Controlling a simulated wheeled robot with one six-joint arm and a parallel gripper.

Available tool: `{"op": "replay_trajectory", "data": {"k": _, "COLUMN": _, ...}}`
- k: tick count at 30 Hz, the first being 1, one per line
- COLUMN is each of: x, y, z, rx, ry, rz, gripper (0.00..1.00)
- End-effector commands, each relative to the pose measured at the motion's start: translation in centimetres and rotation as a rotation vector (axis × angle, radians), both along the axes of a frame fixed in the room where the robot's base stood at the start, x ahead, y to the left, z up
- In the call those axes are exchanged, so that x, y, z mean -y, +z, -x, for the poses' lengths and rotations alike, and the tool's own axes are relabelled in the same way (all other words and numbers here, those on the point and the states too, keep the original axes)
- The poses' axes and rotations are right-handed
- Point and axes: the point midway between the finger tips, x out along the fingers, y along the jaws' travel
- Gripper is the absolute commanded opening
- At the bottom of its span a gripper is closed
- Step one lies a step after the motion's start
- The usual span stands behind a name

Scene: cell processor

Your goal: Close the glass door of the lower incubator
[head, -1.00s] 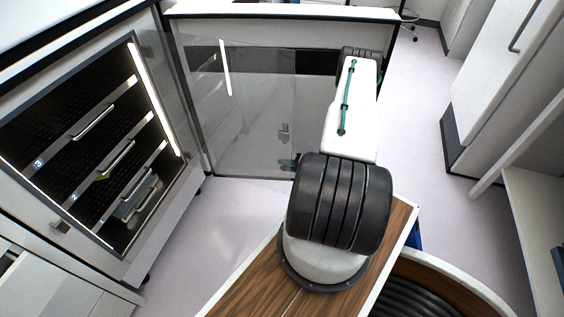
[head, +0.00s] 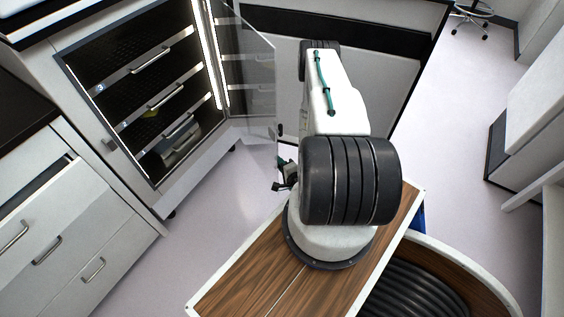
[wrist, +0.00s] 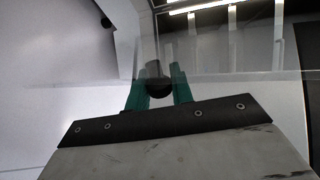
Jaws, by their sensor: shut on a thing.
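The lower incubator (head: 112,146) stands at left with its front open, showing shelves with metal handles. Its glass door (head: 250,85) is hinged on the right side of the opening and stands open, swung out to the right. My gripper (head: 283,180) is at the lower free edge of the door, partly hidden behind my arm. In the wrist view my gripper (wrist: 160,84) has its green fingers on both sides of a dark rounded door handle (wrist: 158,90), shut on it. The exact contact is hard to see.
White drawers (head: 62,225) stand at the lower left. A white bench with a dark band (head: 345,27) stands behind the door. White cabinets (head: 545,110) stand at the right, with a stool (head: 472,14) at the far right. Clear floor (head: 450,115) lies between.

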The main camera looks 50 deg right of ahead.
Motion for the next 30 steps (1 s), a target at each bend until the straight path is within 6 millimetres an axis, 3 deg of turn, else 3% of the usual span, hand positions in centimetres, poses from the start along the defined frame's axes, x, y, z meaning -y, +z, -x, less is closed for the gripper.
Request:
{"op": "replay_trajectory", "data": {"k": 17, "x": -0.56, "y": 0.16, "z": 0.58, "rx": -0.001, "ry": -0.039, "rz": 0.003, "gripper": 0.00}}
{"op": "replay_trajectory", "data": {"k": 18, "x": -0.57, "y": 0.16, "z": 0.59, "rx": -0.002, "ry": -0.039, "rz": 0.002, "gripper": 0.34}}
{"op": "replay_trajectory", "data": {"k": 19, "x": -0.56, "y": 0.15, "z": 0.58, "rx": -0.002, "ry": -0.038, "rz": 0.002, "gripper": 0.42}}
{"op": "replay_trajectory", "data": {"k": 30, "x": -0.56, "y": 0.15, "z": 0.60, "rx": -0.002, "ry": -0.037, "rz": 0.003, "gripper": 0.45}}
